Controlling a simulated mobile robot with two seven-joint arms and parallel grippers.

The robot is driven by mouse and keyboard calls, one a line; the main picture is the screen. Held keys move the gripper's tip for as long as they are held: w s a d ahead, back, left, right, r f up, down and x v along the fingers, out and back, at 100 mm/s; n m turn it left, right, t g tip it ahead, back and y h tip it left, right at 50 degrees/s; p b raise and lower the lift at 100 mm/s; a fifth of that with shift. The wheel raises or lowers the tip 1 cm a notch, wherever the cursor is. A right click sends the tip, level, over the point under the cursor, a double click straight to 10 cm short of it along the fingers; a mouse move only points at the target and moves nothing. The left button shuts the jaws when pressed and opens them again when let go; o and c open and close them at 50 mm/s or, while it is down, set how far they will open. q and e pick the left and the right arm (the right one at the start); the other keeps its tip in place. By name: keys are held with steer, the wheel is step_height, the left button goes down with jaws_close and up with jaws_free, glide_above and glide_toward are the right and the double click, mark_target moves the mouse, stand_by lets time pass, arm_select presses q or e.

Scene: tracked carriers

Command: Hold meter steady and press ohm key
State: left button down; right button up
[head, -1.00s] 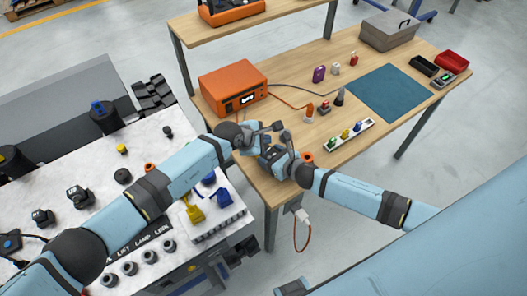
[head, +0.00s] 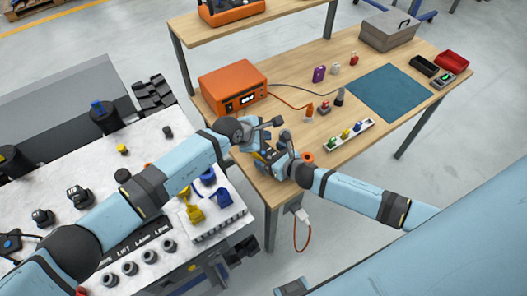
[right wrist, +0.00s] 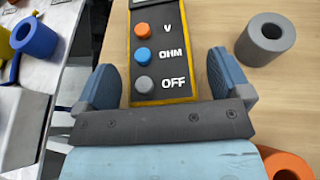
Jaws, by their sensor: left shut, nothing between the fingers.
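The meter shows in the right wrist view, a dark slab with orange-yellow edges (right wrist: 190,60). Its keys are an orange V key (right wrist: 142,30), a blue OHM key (right wrist: 143,56) and a grey OFF key (right wrist: 144,83). My right gripper (right wrist: 165,85) has its two blue-grey fingers spread on either side of the meter's lower end, with a narrow gap visible at each side. In the head view my right gripper (head: 274,155) is low over the wooden table's near-left corner. My left gripper (head: 270,124) is shut and empty, just above it. The grippers hide most of the meter there.
A grey ring (right wrist: 265,39) and an orange ring (right wrist: 286,164) lie beside the meter. An orange powered unit (head: 233,87) with cables stands behind. A white strip with colored plugs (head: 350,138) lies to the right. A control panel (head: 216,228) is at the left.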

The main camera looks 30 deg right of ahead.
steer(key=v, duration=1.2)
